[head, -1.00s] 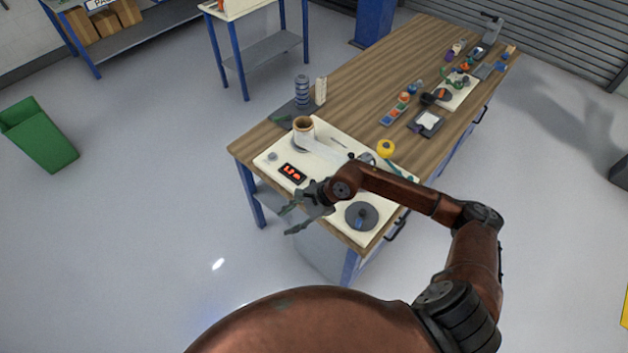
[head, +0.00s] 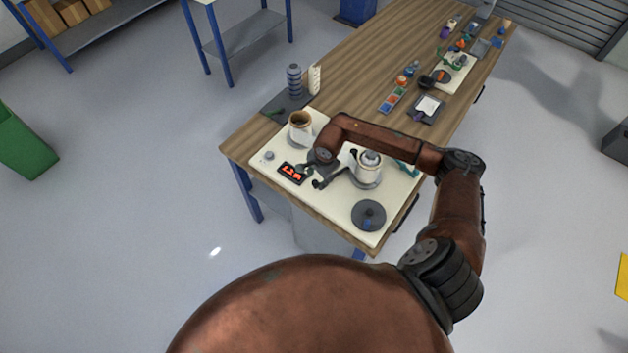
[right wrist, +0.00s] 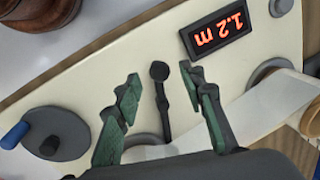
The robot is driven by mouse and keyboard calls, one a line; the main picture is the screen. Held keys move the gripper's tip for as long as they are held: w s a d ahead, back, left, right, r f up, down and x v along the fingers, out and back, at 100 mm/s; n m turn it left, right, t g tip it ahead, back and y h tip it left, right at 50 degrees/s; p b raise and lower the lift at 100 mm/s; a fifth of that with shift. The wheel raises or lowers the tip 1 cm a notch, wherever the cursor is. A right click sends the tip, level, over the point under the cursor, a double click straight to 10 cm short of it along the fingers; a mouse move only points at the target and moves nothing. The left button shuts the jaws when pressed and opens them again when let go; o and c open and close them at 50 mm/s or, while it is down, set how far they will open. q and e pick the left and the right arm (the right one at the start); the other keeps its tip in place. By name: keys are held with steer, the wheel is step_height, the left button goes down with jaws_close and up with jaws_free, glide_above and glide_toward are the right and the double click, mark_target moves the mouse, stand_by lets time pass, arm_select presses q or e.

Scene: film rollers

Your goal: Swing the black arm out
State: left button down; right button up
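The black arm (right wrist: 161,100) is a thin dark lever with a round knob at its end, on the cream panel (right wrist: 120,60). In the head view the black arm (head: 329,180) lies left of a white roller (head: 369,166). My right gripper (right wrist: 164,78) is open. In the right wrist view its green-padded fingers stand on either side of the black arm, with gaps on both sides; I cannot tell how far above it they are. In the head view my right gripper (head: 308,171) is low over the panel, partly hidden by my own wrist. My left gripper is not in view.
A red display (right wrist: 216,33) reads 1.2 m. A pale strip (right wrist: 262,112) runs across the panel near the right finger. A brown roll (head: 301,122) stands behind, and a dark disc with a blue handle (head: 368,215) in front. More small items lie farther along the wooden table (head: 352,75).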

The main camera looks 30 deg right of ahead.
mark_target(316, 181)
steer(key=shift+w+f, duration=0.25)
steer(key=shift+f, duration=1)
steer(key=shift+w+f, duration=0.1)
steer(key=shift+f, duration=0.5)
steer(key=c, duration=0.7)
jaws_close()
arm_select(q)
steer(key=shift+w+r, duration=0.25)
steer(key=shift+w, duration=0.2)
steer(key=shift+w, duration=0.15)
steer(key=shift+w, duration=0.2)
